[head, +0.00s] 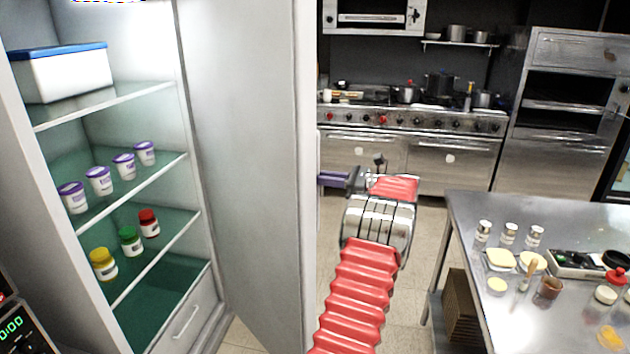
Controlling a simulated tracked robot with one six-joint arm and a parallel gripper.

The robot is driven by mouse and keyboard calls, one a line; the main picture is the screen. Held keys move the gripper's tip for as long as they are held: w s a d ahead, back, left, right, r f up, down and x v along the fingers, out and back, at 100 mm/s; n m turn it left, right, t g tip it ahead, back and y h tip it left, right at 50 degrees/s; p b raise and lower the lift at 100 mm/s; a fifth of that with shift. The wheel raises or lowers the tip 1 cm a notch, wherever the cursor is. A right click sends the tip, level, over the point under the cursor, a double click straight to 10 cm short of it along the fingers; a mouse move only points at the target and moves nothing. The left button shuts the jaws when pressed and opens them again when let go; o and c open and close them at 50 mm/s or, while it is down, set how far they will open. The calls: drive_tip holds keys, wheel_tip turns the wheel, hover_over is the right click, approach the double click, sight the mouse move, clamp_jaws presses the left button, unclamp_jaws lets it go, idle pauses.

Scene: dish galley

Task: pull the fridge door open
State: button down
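The fridge door (250,150) is a tall pale grey panel. It stands swung wide open, with its inner face in view and its outer face hidden. The open fridge (195,290) is to its left, with its lit shelves showing. My gripper (333,180), dark with purple fingers, is at the door's free edge, on the outer side. The fingertips reach to the edge or behind it. I cannot tell whether they touch the door or its handle, or whether they are open or shut.
The fridge shelves hold a blue-lidded box (65,72), several purple-lidded tubs (98,181) and jars (131,241). A steel table (462,215) with condiments stands at right. A stove (450,150) is at the back. Tiled floor (420,240) shows between the door and table.

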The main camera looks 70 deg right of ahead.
drive_tip(key=shift+w+r, duration=0.1)
drive_tip(key=shift+r, duration=0.05)
drive_tip(key=c, duration=1.7)
unclamp_jaws()
drive_tip(key=s, duration=1.4)
drive_tip(key=shift+d, duration=0.2)
drive_tip(key=shift+c, duration=0.5)
